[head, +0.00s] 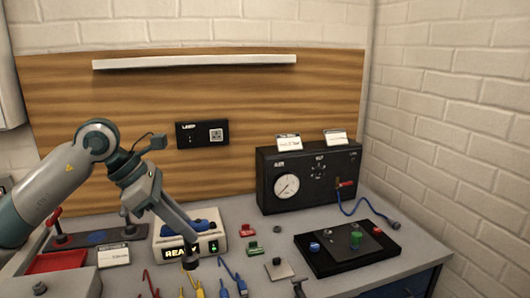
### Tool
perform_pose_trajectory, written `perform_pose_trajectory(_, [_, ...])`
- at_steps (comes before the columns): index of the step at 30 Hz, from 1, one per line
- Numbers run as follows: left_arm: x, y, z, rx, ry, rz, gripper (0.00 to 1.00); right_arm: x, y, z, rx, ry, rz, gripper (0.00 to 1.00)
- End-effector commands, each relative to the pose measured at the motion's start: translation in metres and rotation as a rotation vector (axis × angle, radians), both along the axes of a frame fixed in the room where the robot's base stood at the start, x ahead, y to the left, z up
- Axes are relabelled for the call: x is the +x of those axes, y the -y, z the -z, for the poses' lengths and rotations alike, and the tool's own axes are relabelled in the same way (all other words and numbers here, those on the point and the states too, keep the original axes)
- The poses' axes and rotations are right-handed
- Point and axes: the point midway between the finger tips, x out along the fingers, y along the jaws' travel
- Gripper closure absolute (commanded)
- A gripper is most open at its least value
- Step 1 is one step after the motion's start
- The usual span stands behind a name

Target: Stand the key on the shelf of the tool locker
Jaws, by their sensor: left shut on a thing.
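My left gripper (188,252) reaches in from the left and points down over the front of the table, in front of the white box with the lit display. It is shut on a small dark thing (191,264) at its tips. This may be the key, but it is too small and too covered to be sure. I cannot make out the tool locker or its shelf for certain. My right gripper is not in view.
The white box (166,252) stands close behind the gripper. A black gauge panel (320,165), a black tray with knobs (315,262) and a blue cable stand at right. A red tray (58,263) lies at left. Coloured leads (227,272) lie in front.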

Motion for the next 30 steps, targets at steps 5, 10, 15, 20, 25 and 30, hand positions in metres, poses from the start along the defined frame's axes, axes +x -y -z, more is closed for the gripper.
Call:
perform_pose_trajectory(5, [-0.013, 0.006, 0.027, -0.001, -0.002, 0.247, 1.00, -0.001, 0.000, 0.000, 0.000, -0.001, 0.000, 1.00])
perform_pose_trajectory(10, [-0.027, 0.011, 0.053, 0.000, -0.002, 0.491, 1.00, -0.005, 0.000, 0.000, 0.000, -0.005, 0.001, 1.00])
perform_pose_trajectory(15, [-0.044, 0.014, 0.078, -0.001, -0.003, 0.749, 1.00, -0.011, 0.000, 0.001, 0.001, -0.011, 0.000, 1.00])
perform_pose_trajectory(20, [-0.062, 0.016, 0.104, 0.001, -0.001, 1.006, 1.00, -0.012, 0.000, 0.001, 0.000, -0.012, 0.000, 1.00])
perform_pose_trajectory(25, [-0.086, 0.017, 0.132, 0.002, -0.002, 1.301, 1.00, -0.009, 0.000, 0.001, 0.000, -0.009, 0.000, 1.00])
perform_pose_trajectory(30, [-0.114, 0.015, 0.160, 0.002, -0.001, 1.594, 1.00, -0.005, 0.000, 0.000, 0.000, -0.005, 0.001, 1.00])
